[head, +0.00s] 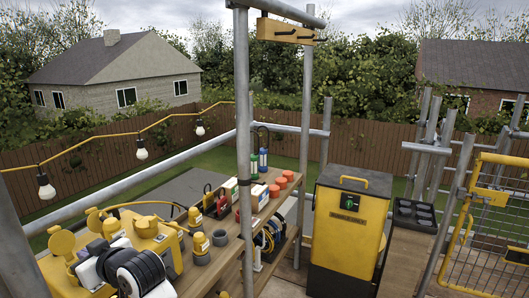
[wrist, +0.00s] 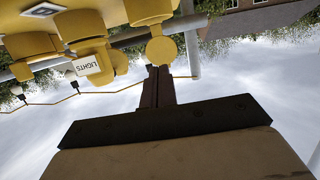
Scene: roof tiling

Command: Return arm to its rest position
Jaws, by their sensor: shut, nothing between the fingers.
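My gripper (wrist: 158,70) shows in the wrist view as two dark fingers pressed together, with nothing between them. Its wide dark base fills the lower part of that view. The wrist view is upside down, with sky at the bottom. Beyond the fingertips is a yellow power box with round socket covers (wrist: 161,48) and a LIGHTS label (wrist: 90,65). I cannot tell whether the fingertips touch a cover. In the head view the yellow power box (head: 150,232) stands at the lower left, partly hidden by white and black parts. The fingers cannot be made out there.
A wooden shelf (head: 228,252) right of the box holds orange-lidded jars (head: 281,183), a red-and-black device (head: 216,202) and other items. Scaffold poles (head: 243,130) stand close by. A string of bulbs (head: 45,188) hangs at left. A yellow-and-black cabinet (head: 347,235) and mesh gate (head: 485,230) stand right.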

